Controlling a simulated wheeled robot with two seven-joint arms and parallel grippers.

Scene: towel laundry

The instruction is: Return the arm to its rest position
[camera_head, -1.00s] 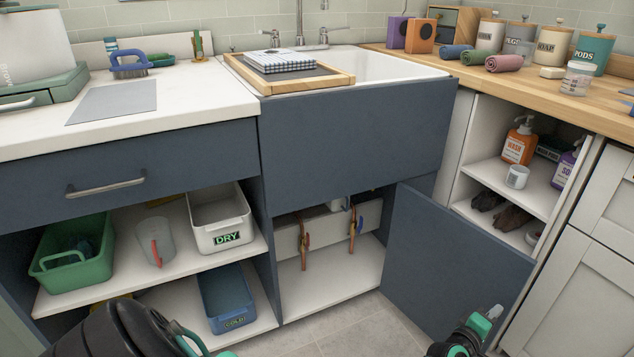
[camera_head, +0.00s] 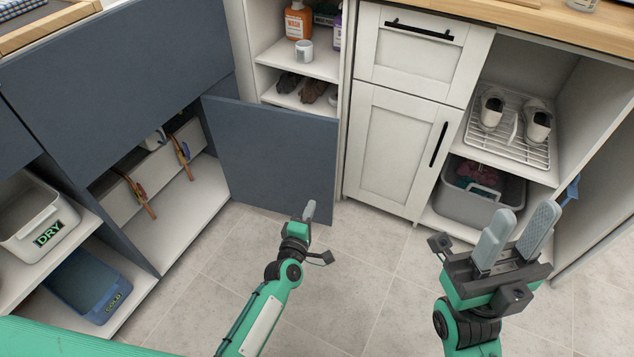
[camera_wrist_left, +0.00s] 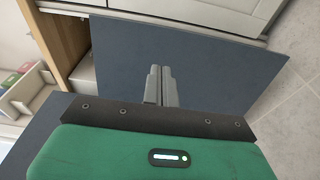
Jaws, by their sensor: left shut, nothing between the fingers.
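My left gripper (camera_head: 310,212) is in front of the open dark blue cabinet door (camera_head: 275,160), over the floor. Its fingers are shut together and empty. In the left wrist view the closed fingers of my left gripper (camera_wrist_left: 161,75) point toward the dark blue door (camera_wrist_left: 205,60); I cannot tell the exact gap between them. My right gripper (camera_head: 520,220) is at the right, its two grey pads raised and apart with nothing between them. It is in front of the grey basket (camera_head: 470,205), apart from it as far as I can see.
The open door juts out over the tiled floor (camera_head: 350,270). A white cabinet (camera_head: 395,150) stands right of it. Shoes sit on a wire rack (camera_head: 515,150) above the grey basket. The DRY bin (camera_head: 30,225) and blue COLD bin (camera_head: 85,285) are on left shelves. Floor between my arms is clear.

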